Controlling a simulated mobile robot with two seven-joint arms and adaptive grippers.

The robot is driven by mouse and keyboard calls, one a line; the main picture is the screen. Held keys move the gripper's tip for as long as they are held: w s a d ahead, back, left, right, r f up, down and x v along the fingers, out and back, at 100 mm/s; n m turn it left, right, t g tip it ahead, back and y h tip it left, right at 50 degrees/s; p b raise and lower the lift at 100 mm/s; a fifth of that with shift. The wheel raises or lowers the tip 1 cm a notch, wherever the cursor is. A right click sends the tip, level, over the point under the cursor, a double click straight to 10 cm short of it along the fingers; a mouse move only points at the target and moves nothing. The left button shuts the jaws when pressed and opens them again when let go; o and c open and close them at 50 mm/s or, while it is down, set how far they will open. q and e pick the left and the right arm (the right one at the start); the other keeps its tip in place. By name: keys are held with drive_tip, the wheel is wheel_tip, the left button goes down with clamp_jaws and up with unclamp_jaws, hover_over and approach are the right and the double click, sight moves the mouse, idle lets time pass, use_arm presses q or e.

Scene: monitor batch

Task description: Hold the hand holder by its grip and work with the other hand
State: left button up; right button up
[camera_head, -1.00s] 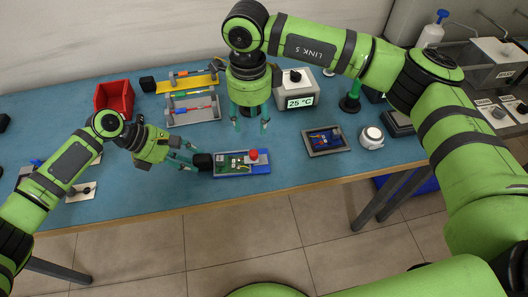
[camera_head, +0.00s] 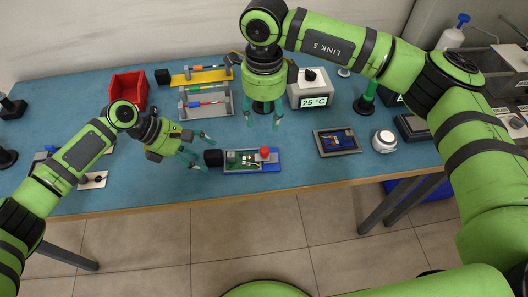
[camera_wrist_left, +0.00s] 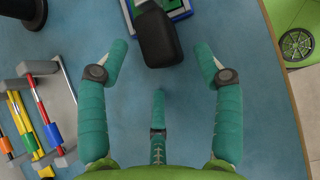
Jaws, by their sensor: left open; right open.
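The hand holder is a blue and grey tray (camera_head: 268,168) with a black block grip (camera_head: 213,158) at its left end. It carries a small green circuit board (camera_head: 240,158) and a red knob (camera_head: 265,152). My left gripper (camera_head: 202,151) is open just left of the grip, its fingers pointing toward it. In the left wrist view the grip (camera_wrist_left: 158,38) lies ahead, between and slightly beyond the spread fingertips; I see no contact. My right gripper (camera_head: 263,120) is open and empty, pointing down above the table behind the holder.
A yellow tray (camera_head: 185,81) with another black grip and a grey rack (camera_head: 207,112) of coloured tools stand behind. A red bin (camera_head: 128,90), a temperature box (camera_head: 312,90), a dark tray (camera_head: 336,142) and a white round device (camera_head: 384,141) surround the area. The table's front edge is close.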

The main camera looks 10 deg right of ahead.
use_arm(q)
drive_tip(key=v, duration=1.2)
